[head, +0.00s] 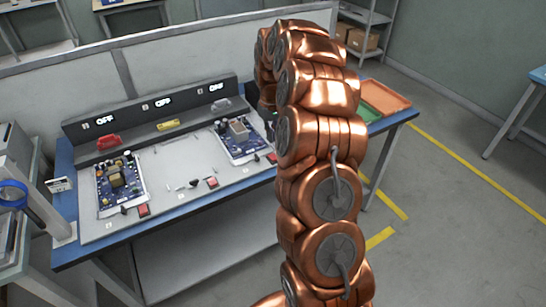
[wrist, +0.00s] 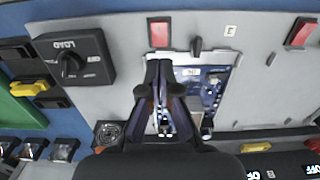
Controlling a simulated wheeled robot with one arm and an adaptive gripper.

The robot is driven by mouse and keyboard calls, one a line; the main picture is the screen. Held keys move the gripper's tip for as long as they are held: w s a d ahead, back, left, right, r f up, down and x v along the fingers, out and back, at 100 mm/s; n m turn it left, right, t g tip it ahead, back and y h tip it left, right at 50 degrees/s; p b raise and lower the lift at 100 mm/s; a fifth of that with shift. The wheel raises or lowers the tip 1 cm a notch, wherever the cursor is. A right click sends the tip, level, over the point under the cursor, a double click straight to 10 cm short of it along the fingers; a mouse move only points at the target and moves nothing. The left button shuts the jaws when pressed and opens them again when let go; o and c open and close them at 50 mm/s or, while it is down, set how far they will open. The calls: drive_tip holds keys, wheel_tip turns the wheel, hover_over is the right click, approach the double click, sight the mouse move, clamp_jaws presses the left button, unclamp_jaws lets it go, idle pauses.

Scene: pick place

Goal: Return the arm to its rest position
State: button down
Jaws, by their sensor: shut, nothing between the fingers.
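My copper arm (head: 325,150) rises through the middle of the head view and bends over toward the workbench (head: 180,213). My gripper is hidden behind the arm there. In the wrist view my gripper (wrist: 159,64) is shut and empty, its dark fingers together. It is over a blue circuit board (wrist: 205,88) on the grey panel. I cannot tell its exact height above the board.
Another circuit board (head: 120,188) lies at the bench's left. A console with OFF displays (head: 157,104) runs along the back. Green and orange trays (head: 385,98) are right of my arm. The wrist view shows a LOAD switch (wrist: 72,62). Floor at right is clear.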

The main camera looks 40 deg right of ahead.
idle(0.3)
drive_tip(key=s+a+r+n, duration=0.1)
drive_tip(key=s+a+r, duration=0.4)
drive_tip(key=s+a, duration=0.3)
drive_tip(key=s+a+r, duration=0.5)
drive_tip(key=s+a, duration=0.1)
drive_tip(key=a, duration=0.3)
drive_tip(key=s+a+g, duration=0.1)
drive_tip(key=s+a, duration=0.2)
drive_tip(key=s, duration=0.9)
drive_tip(key=s+a, duration=0.4)
drive_tip(key=s, duration=0.8)
drive_tip(key=shift+f+g+p, duration=0.15)
drive_tip(key=shift+g+p, duration=0.2)
drive_tip(key=shift+g, duration=0.05)
